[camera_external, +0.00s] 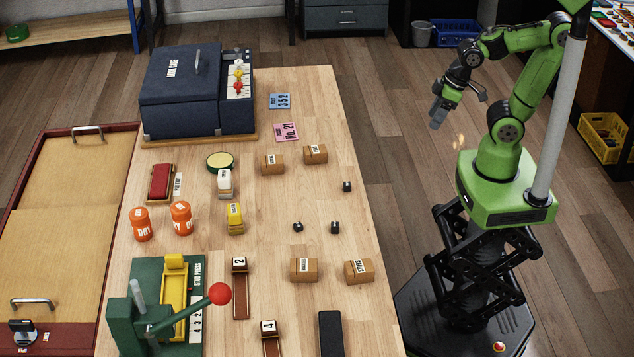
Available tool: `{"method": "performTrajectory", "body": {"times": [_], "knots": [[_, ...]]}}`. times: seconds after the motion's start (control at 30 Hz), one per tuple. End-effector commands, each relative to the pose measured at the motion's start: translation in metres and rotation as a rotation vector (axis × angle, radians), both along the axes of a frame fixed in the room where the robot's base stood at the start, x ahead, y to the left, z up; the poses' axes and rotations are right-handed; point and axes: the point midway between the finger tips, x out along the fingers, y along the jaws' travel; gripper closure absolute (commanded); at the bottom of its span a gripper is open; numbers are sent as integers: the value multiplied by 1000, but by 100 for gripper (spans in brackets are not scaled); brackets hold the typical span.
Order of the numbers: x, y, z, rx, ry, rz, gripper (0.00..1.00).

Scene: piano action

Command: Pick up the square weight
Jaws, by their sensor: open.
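Three small black pieces lie on the right half of the wooden table: one further back (347,186), one at the left (297,227) and one nearer the right edge (335,228). They look like weights, but they are too small for me to tell which is the square one. My gripper (440,112) is open and empty. It hangs in the air to the right of the table, apart from all three pieces.
The table (285,290) also holds small cardboard boxes (304,269), orange tubs (181,217), a yellow stamp-like block (235,218), a green press with a red-knobbed lever (219,294), a dark blue case (190,95) and a black bar (330,333). Bare wood surrounds the black pieces.

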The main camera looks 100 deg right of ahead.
Motion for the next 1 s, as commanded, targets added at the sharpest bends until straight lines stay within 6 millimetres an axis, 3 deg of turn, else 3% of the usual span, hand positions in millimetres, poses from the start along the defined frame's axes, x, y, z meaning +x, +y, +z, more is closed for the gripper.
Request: {"method": "performTrajectory", "body": {"times": [0.13, 0.3, 0.53, 0.73, 0.9, 1.0], "knots": [[26, -33, -48, 118, 137, -240, 44], [32, -59, -114, 346, 237, -536, 44], [27, -62, -184, 784, 276, -1004, 44], [42, -55, -206, 1257, 206, -1470, 44], [66, -68, -199, 1679, 91, -1850, 44], [75, -81, -193, 1852, 33, -1991, 44]]}}
